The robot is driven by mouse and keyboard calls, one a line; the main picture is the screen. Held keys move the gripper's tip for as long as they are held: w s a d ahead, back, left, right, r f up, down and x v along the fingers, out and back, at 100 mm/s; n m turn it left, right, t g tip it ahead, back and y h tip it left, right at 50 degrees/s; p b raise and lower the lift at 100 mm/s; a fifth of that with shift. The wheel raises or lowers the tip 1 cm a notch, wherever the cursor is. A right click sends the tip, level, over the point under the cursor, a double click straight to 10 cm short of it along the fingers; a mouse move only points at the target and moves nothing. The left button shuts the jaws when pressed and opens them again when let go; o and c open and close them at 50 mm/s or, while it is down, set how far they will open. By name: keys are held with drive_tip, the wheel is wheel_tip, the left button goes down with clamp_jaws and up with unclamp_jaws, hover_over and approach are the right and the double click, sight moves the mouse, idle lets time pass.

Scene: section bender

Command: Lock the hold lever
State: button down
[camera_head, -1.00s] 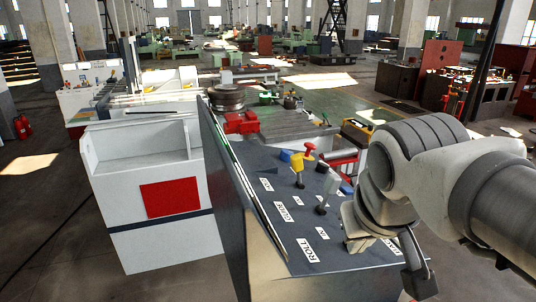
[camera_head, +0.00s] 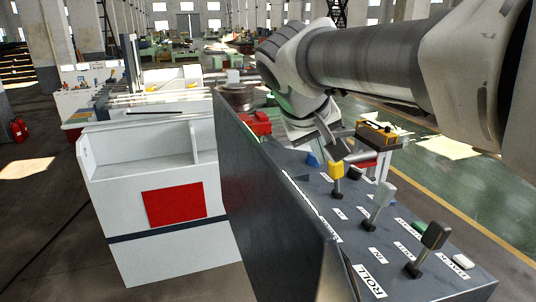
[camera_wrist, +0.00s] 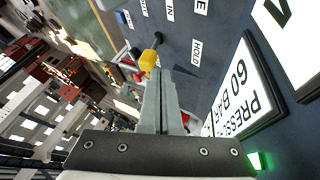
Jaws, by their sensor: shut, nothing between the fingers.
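A lever with a yellow knob (camera_head: 337,168) stands on the dark sloping control panel (camera_head: 320,215). I cannot tell for certain that this is the hold lever. My gripper (camera_wrist: 162,74) is shut and empty, pointing at the knob; whether it touches it is unclear. In the head view my gripper hangs over the panel's far part, partly hidden by my wrist.
A grey-knobbed lever (camera_head: 382,194) and a black-knobbed lever (camera_head: 434,236) stand nearer on the panel. A raised dark plate (camera_head: 262,205) borders its left side. A pressure display (camera_wrist: 248,92) and a lit green button (camera_wrist: 255,161) show in the wrist view.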

sight(338, 177)
drive_tip(key=shift+w+a+r, duration=0.1)
drive_tip(key=shift+w+a, duration=0.35)
drive_tip(key=shift+w, duration=0.35)
drive_tip(key=shift+d, duration=0.1)
drive_tip(key=x, duration=1)
drive_tip(key=shift+r, duration=0.15)
drive_tip(key=shift+d+r+p, duration=0.1)
drive_tip(key=shift+d+p, duration=0.05)
drive_tip(key=shift+p, duration=0.35)
